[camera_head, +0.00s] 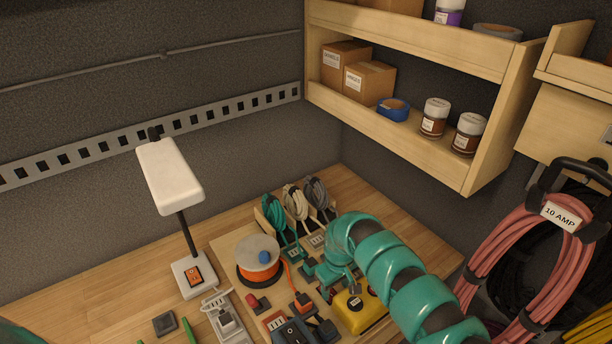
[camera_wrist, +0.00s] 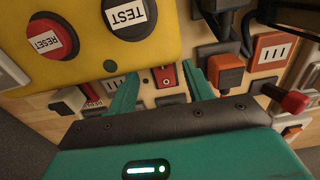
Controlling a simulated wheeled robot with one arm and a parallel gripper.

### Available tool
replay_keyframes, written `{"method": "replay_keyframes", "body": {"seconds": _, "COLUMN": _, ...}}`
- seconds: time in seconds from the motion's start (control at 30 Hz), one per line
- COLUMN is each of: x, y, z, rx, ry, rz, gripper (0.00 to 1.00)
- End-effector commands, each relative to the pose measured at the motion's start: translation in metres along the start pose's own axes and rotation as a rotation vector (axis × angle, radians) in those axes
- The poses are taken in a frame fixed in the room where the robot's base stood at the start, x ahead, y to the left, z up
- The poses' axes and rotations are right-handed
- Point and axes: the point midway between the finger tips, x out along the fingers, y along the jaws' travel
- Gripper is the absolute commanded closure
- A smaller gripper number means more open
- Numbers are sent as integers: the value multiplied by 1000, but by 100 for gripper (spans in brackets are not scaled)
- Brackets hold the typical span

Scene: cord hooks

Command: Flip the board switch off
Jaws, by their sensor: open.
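A red rocker switch (camera_wrist: 165,76) with a white mark is set in the board (camera_wrist: 150,101), between my gripper's fingers in the wrist view. I cannot tell which side of it is pressed. My gripper (camera_wrist: 163,86) is open, with one teal finger on each side of the switch and nothing held. I cannot tell whether the fingertips touch the board. In the head view the board (camera_head: 226,243) lies on the workbench, and my teal arm reaches down over its right part. My fingertips are not clear there.
A yellow box (camera_wrist: 75,60) with RESET and TEST buttons stands close beside my fingers. An orange plug (camera_wrist: 226,72), outlets and dark cords crowd the other side. In the head view, an orange cord reel (camera_head: 259,262), a white lamp (camera_head: 170,175) and coiled cords (camera_head: 295,202) surround the area.

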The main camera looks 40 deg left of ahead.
Motion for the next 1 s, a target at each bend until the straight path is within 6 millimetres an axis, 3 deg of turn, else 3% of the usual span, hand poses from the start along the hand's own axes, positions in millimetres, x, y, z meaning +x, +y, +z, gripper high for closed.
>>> {"method": "replay_keyframes", "body": {"seconds": 0.8, "x": -137, "y": 0, "z": -1, "rx": -2, "ry": 3, "rz": 4, "gripper": 49}}
{"method": "replay_keyframes", "body": {"seconds": 1.0, "x": -145, "y": 4, "z": -29, "rx": 16, "ry": 127, "rz": 20, "gripper": 49}}
